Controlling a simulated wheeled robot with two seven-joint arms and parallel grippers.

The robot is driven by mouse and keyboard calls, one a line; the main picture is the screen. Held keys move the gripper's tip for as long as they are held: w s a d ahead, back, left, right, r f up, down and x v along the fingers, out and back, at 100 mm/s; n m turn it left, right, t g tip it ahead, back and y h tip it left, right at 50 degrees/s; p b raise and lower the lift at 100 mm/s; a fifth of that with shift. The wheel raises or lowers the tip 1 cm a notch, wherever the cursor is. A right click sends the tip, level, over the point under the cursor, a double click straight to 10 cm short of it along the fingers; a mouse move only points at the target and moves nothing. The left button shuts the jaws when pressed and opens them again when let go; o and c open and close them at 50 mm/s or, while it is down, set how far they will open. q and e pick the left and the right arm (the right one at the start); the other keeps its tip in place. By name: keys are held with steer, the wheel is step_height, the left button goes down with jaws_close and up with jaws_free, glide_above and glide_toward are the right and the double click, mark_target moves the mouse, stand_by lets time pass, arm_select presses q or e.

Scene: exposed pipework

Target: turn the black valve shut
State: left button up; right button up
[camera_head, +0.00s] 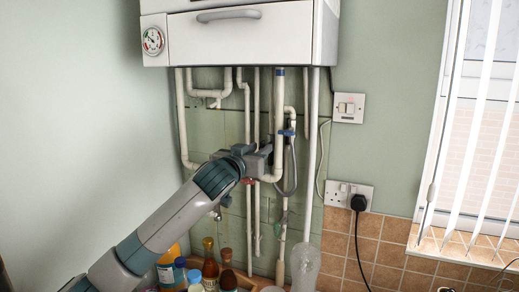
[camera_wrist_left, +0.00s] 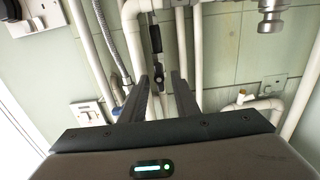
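The black valve (camera_wrist_left: 155,40) shows in the left wrist view as a dark lever on a thin pipe, just beyond my fingertips. In the head view my gripper mostly hides it. My left gripper (camera_wrist_left: 160,82) is open, its two dark fingers apart, with the lower end of the valve lined up between their tips. I cannot tell whether they touch it. In the head view my left gripper (camera_head: 262,152) is up among the pipes below the boiler. My right gripper is in neither view.
The white boiler (camera_head: 240,35) is above. A blue-handled valve (camera_head: 287,132) and white pipes (camera_head: 308,150) stand close on the right. A black plug (camera_head: 358,203) sits in a wall socket. Bottles (camera_head: 209,262) and a clear vessel (camera_head: 305,268) stand below.

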arm_select(q)
steer(key=shift+s, duration=0.15)
jaws_close()
steer(key=shift+m, duration=0.4)
steer(key=m, duration=1.7)
steer(key=shift+s+d+f, duration=0.1)
steer(key=shift+d+f, duration=0.05)
steer(key=shift+d, duration=0.05)
stand_by(0.3)
